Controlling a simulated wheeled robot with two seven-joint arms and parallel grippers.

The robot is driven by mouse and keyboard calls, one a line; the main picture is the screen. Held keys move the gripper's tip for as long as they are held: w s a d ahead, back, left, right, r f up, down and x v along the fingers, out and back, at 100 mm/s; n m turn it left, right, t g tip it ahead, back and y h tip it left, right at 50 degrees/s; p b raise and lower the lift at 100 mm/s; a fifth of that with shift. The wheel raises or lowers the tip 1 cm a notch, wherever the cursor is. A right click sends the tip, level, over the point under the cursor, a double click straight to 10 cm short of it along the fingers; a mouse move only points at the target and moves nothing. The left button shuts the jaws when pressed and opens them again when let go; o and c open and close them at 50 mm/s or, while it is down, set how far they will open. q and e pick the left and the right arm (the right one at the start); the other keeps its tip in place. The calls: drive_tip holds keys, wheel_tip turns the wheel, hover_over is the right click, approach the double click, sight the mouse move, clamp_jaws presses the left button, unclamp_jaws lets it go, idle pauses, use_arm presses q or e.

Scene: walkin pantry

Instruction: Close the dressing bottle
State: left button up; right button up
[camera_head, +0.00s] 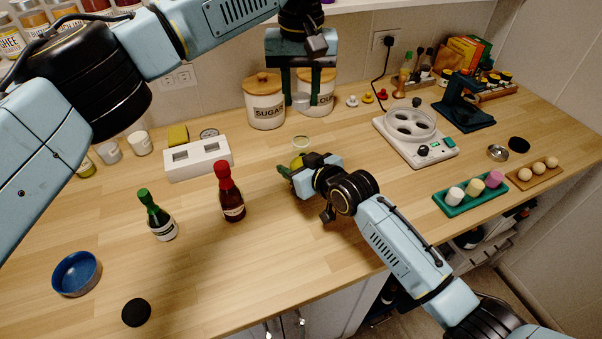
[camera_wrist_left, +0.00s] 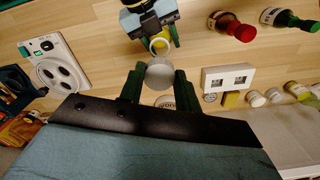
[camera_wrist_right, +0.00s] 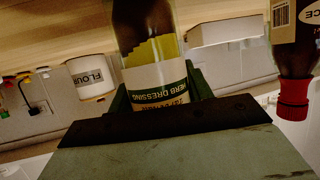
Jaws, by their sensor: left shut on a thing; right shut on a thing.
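The dressing bottle (camera_head: 297,161) stands about mid-counter, yellow-green, its pale round mouth facing up. Its label reads "HERB DRESSING" in the right wrist view (camera_wrist_right: 155,88). My right gripper (camera_head: 290,172) is shut around its body, which partly hides it in the head view. My left gripper (camera_head: 301,100) points down from above, shut on a round pale grey cap (camera_wrist_left: 159,74). The cap is apart from the bottle. In the left wrist view the cap appears just below the yellow-rimmed bottle mouth (camera_wrist_left: 159,45). The head view shows the cap above and behind the bottle, before the canisters.
A red-capped bottle (camera_head: 230,194) and a green-capped bottle (camera_head: 157,217) stand left of the dressing bottle. A white two-slot block (camera_head: 198,160) lies behind them. The sugar canister (camera_head: 264,103) and another canister stand near the wall. A white burner unit (camera_head: 415,137) is at right.

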use_arm(q)
hover_over(301, 135)
drive_tip(key=shift+f, duration=2.5)
drive_tip(key=shift+f, duration=0.15)
drive_tip(key=shift+f, duration=0.75)
drive_tip(key=shift+f, duration=0.6)
